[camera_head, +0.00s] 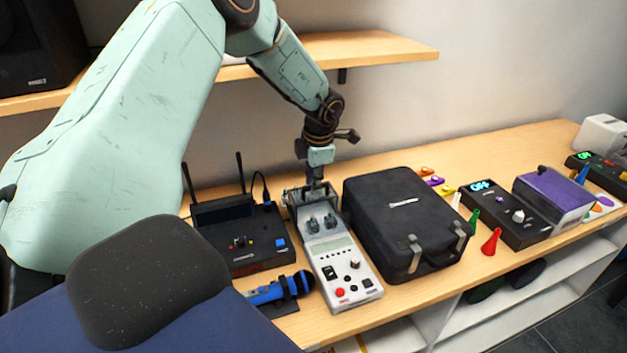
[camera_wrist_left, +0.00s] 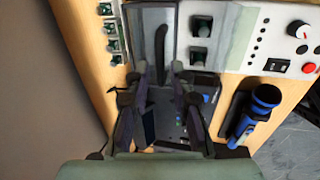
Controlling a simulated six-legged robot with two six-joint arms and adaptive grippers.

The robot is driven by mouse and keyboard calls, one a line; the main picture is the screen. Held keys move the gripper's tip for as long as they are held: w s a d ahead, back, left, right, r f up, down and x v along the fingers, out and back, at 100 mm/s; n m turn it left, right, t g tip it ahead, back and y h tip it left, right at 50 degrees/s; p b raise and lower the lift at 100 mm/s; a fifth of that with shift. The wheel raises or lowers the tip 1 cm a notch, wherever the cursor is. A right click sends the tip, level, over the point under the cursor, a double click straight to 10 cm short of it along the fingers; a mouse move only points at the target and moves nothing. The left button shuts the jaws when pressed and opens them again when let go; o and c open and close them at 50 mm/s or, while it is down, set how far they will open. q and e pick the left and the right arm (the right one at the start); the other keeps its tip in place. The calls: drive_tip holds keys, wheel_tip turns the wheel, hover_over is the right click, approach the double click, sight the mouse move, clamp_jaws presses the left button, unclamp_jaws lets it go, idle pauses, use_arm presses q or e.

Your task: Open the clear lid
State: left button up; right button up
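A white instrument (camera_head: 345,270) with knobs, a display and a red button stands on the wooden bench. At its far end is a clear, greyish lid (camera_wrist_left: 138,22) with a dark upright handle (camera_wrist_left: 160,48) in the left wrist view. My left gripper (camera_head: 315,183) reaches down over this far end in the head view. In the left wrist view its two dark fingers (camera_wrist_left: 159,82) are apart, with the handle's end close between the tips. I cannot tell whether they touch it. The gripper partly hides the lid, and its tilt is unclear. My right gripper is not in view.
A black router-like box (camera_head: 240,240) with antennas and a blue microphone (camera_head: 280,288) stand left of the instrument. A black case (camera_head: 405,222) is close on its right. Coloured cones and a purple-topped device (camera_head: 550,190) stand further right. A shelf (camera_head: 370,48) hangs above.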

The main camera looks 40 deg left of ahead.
use_arm(q)
drive_tip(key=shift+o, duration=0.6)
drive_tip(key=shift+d, duration=0.1)
drive_tip(key=shift+w, duration=0.1)
wheel_tip(320, 180, up, 12)
drive_tip(key=s+d, duration=0.1)
drive_tip(key=d, duration=0.1)
drive_tip(key=shift+s+f, duration=0.15)
